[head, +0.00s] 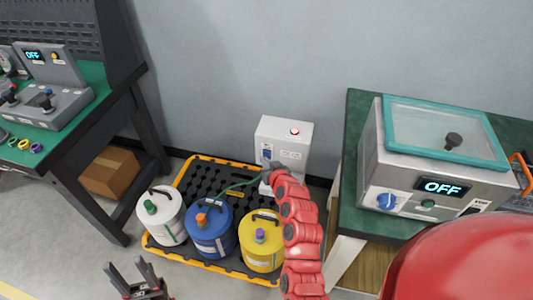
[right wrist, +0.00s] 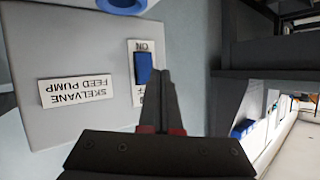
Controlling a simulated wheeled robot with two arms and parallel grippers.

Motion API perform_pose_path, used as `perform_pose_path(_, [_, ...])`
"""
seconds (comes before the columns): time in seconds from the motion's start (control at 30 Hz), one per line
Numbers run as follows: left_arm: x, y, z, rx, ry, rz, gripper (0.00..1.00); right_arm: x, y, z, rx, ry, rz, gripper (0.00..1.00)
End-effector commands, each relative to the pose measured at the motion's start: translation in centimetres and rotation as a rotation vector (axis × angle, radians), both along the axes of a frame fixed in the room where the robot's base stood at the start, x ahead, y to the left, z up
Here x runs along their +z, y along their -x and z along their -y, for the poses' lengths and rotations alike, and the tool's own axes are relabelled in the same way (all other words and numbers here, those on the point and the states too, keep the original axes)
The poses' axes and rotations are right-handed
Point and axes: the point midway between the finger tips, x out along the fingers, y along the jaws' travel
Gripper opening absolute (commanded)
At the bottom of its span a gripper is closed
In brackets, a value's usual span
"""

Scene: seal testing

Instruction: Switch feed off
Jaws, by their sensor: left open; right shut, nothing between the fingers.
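The fingers hide the mark at the switch's other end. My left gripper (head: 137,278) is open and empty, low in the head view.
White (head: 161,222), blue (head: 210,238) and yellow (head: 262,247) canisters stand on a black-and-yellow pallet (head: 190,172) before the pump. A green hose (head: 240,184) runs there. A bench at right holds a chamber (head: 435,160) reading "OFF". A cardboard box (head: 110,172) lies under the left bench.

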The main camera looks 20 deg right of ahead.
Motion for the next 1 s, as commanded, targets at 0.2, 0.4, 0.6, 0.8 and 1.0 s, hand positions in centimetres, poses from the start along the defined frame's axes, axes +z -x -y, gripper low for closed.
perform_pose_path(0.2, [0.0, 0.0, 0.0, 0.0, 0.0, 0.0, 0.5, 0.0, 0.0, 0.0, 0.0, 0.0, 0.0, 0.0])
perform_pose_path(0.4, [0.0, 0.0, 0.0, 0.0, 0.0, 0.0, 0.5, 0.0, 0.0, 0.0, 0.0, 0.0, 0.0, 0.0])
perform_pose_path(0.6, [0.0, 0.01, 0.0, 0.0, 0.0, 0.0, 0.5, -0.01, 0.0, 0.0, 0.0, 0.0, 0.0, 0.0])
perform_pose_path(0.8, [-0.16, 0.0, 0.0, 0.0, 0.0, 0.0, 0.5, -0.05, -0.12, 0.08, 0.0, 0.0, 0.0, 0.0])
perform_pose_path(1.0, [-0.62, 0.0, 0.0, 0.0, 0.0, 0.0, 0.5, -0.02, -0.63, 0.44, 0.001, 0.001, -0.001, 0.0])
